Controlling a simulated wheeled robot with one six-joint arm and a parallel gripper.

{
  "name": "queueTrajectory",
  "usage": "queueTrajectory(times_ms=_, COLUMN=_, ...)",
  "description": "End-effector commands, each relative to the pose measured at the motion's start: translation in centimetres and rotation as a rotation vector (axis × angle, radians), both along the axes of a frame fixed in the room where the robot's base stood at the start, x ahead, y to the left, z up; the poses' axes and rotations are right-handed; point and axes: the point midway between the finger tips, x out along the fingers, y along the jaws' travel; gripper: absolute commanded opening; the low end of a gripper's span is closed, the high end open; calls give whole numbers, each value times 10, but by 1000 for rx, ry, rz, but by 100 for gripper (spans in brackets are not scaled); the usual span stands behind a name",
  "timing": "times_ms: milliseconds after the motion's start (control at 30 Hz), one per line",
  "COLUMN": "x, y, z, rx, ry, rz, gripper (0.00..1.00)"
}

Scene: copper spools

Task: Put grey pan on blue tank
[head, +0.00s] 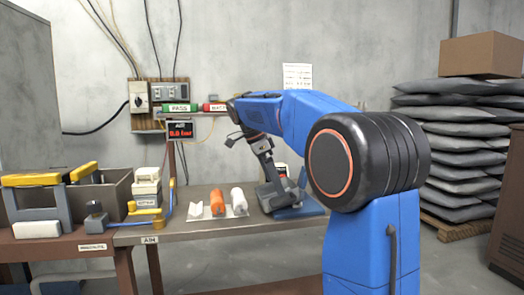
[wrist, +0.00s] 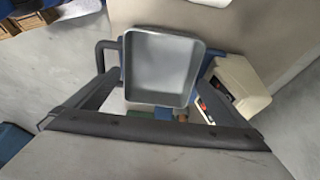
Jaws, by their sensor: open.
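The grey pan (wrist: 160,62) is a shallow, rounded rectangular tray, seen from above with its empty inside showing in the wrist view. My gripper (wrist: 158,82) is open, with its dark fingers to the left and right of the pan. I cannot tell whether they touch it. In the head view my gripper (head: 277,190) is low over the right part of the bench, and the pan cannot be told apart from it there. A blue object (head: 300,209) lies on the bench beside it. Blue edges also show beside the pan in the wrist view. I cannot tell whether this is the blue tank.
An orange spool (head: 217,202) and a white spool (head: 238,201) stand on a white holder left of my gripper. A cream box (wrist: 236,88) is close right of the pan. A small white machine (head: 147,187) and grey bin (head: 118,186) stand farther left.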

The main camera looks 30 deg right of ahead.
Motion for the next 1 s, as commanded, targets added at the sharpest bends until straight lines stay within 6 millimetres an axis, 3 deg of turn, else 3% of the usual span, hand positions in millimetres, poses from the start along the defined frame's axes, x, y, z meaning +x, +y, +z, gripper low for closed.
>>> queueTrajectory(times_ms=600, x=13, y=38, z=112, rx=-1, ry=-2, rz=1, gripper=100)
queueTrajectory(times_ms=800, x=15, y=44, z=128, rx=0, ry=-1, rz=0, gripper=100)
queueTrajectory(times_ms=1000, x=15, y=46, z=132, rx=0, ry=0, rz=0, gripper=100)
